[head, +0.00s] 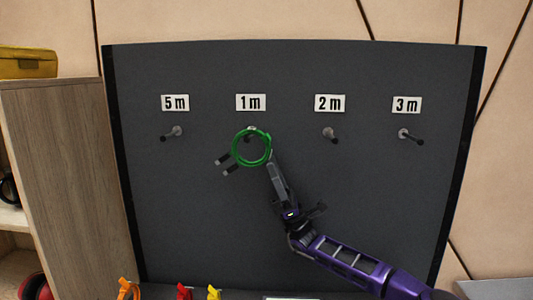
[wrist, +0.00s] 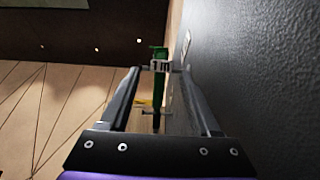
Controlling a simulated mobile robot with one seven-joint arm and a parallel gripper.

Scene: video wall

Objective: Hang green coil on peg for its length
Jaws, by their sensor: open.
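The green coil (head: 238,158) is a ring with two dark connector ends sticking out at its lower left. It is at the 1 m peg (head: 248,137), the second from the left, and the peg shows inside the top of the ring. It appears to hang there. My gripper (head: 271,160) is open just right of the coil. In the wrist view the coil shows edge-on as a green strip (wrist: 158,85) between and beyond the open fingers (wrist: 160,75). Whether a finger touches it cannot be told.
The dark board (head: 300,220) also carries bare pegs under 5 m (head: 175,133), 2 m (head: 330,134) and 3 m (head: 409,136). Orange (head: 128,290), red (head: 184,291) and yellow (head: 214,293) items show at the bottom edge. A wooden shelf (head: 65,170) stands left.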

